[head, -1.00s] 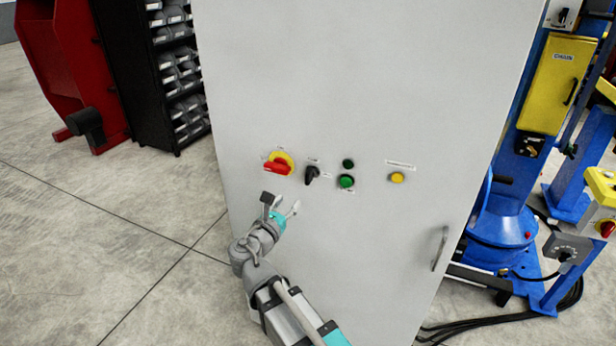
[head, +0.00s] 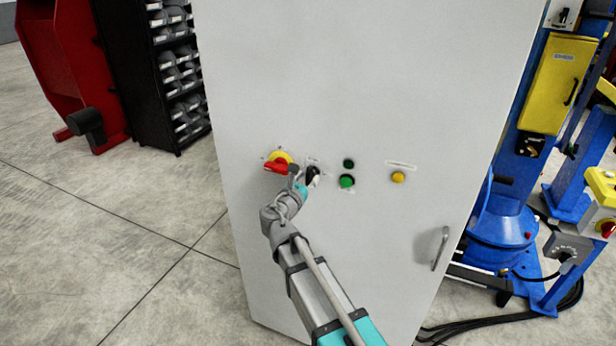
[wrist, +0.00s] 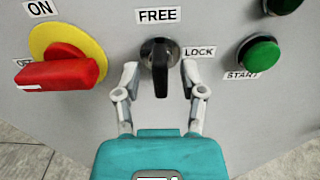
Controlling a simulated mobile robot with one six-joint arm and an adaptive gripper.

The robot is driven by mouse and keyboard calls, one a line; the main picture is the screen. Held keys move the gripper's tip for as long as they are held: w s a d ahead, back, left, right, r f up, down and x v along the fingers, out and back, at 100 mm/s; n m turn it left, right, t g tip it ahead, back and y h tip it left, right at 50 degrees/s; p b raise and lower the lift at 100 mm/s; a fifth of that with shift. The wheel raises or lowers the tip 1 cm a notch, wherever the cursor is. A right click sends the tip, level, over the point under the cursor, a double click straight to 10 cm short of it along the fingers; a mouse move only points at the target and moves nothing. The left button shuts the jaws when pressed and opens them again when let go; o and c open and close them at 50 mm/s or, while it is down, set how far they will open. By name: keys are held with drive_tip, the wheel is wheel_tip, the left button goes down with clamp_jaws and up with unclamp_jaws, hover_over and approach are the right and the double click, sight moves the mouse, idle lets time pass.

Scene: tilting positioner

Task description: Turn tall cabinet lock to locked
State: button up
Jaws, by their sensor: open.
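The tall cabinet (head: 380,80) is a light grey box with controls on its front. The lock is a black rotary knob (wrist: 158,62) with a FREE label (wrist: 158,15) above it and a LOCK label (wrist: 198,51) to its right. Its handle stands vertical, in line with FREE. My gripper (wrist: 158,78) is open, with one finger on each side of the knob's lower part; I cannot tell whether either touches it. In the head view my gripper (head: 303,177) is at the knob (head: 313,174) and partly covers it.
A red switch handle on a yellow disc (wrist: 85,42) sits close to the left of the knob. A green START button (wrist: 259,54) is close to the right. A yellow button (head: 398,177) and a door handle (head: 440,248) are farther right.

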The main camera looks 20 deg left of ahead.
drive_tip(key=shift+w, duration=0.7)
clamp_jaws()
